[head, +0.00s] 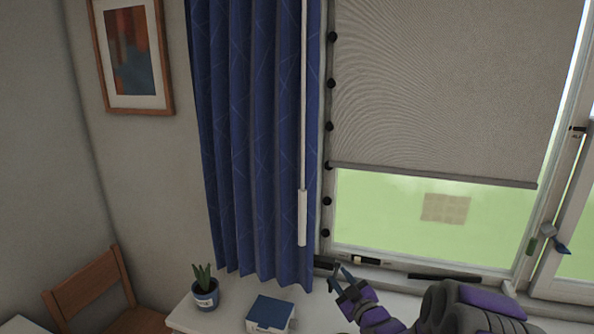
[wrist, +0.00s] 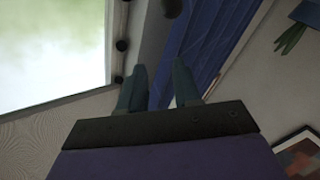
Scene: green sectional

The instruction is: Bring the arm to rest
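My arm (head: 455,312) reaches in from the lower right of the head view, in purple and dark grey. My gripper (head: 339,278) is above the sill area, just right of the lower end of the blue curtain (head: 250,130). In the wrist view my gripper (wrist: 161,78) has its two fingers apart, with nothing between them. The curtain (wrist: 215,40) shows beyond and to the right of the fingers there, and I cannot tell how close it is.
A white surface (head: 200,316) holds a potted plant (head: 205,290) and a blue-topped box (head: 270,313). A wooden chair (head: 95,285) stands left. A white wand (head: 302,215) hangs before the curtain. The window has a grey blind (head: 450,90) and dark objects (head: 445,278) along its sill.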

